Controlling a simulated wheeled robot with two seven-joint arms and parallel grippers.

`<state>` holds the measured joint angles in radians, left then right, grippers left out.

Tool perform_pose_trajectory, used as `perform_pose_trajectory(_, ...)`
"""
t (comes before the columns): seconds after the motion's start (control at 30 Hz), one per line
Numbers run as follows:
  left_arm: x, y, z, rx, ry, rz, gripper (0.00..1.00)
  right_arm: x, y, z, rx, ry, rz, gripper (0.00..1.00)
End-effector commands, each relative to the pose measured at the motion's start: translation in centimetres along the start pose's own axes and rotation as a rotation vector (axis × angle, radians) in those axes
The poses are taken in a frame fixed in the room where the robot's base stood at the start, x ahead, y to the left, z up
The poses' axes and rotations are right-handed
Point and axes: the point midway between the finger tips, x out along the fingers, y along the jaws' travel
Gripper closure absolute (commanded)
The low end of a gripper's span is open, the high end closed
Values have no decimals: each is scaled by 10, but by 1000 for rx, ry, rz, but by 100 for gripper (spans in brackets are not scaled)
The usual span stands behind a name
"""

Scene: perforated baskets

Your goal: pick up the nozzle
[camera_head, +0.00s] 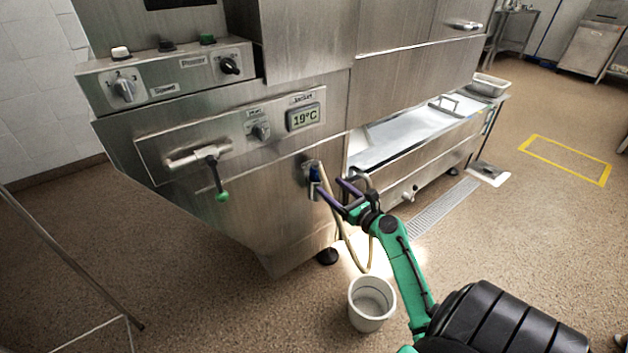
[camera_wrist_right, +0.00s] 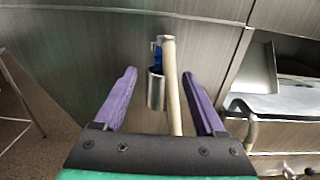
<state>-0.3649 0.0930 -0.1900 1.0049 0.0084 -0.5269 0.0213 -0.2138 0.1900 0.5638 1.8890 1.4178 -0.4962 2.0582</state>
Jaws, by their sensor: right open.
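The nozzle (camera_head: 314,174) hangs on the steel front of the machine, with a blue part and a pale hose. In the right wrist view the nozzle (camera_wrist_right: 157,72) shows its blue top above a metal holder (camera_wrist_right: 155,92), with the hose beside it. My right gripper (camera_head: 333,190) is open with its purple fingers pointing at the nozzle. In the right wrist view the fingers stand on either side of the nozzle and hose, apart from both. Whether the nozzle lies between the fingertips in depth is hard to tell. My left gripper is not in view.
The pale hose (camera_head: 345,240) loops down toward the floor. A white bucket (camera_head: 371,308) stands below it. The steel machine (camera_head: 240,200) carries a lever with a green knob (camera_head: 223,196). A low steel tray bench (camera_head: 420,135) stands to the right. Floor at left is mostly clear.

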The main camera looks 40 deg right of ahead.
Motion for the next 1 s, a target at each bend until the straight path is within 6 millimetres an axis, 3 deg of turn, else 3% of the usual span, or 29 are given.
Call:
perform_pose_trajectory(0.4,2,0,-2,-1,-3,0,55,69,-3,5,-2,0,-1,28)
perform_pose_trajectory(0.67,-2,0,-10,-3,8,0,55,74,-3,5,-2,2,-1,28)
perform_pose_trajectory(0.8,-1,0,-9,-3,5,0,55,74,-3,5,-2,2,-1,81)
perform_pose_trajectory(0.87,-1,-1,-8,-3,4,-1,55,74,-3,5,-2,2,-1,100)
perform_pose_trajectory(1.0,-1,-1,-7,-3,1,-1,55,74,-3,6,-3,0,-2,100)
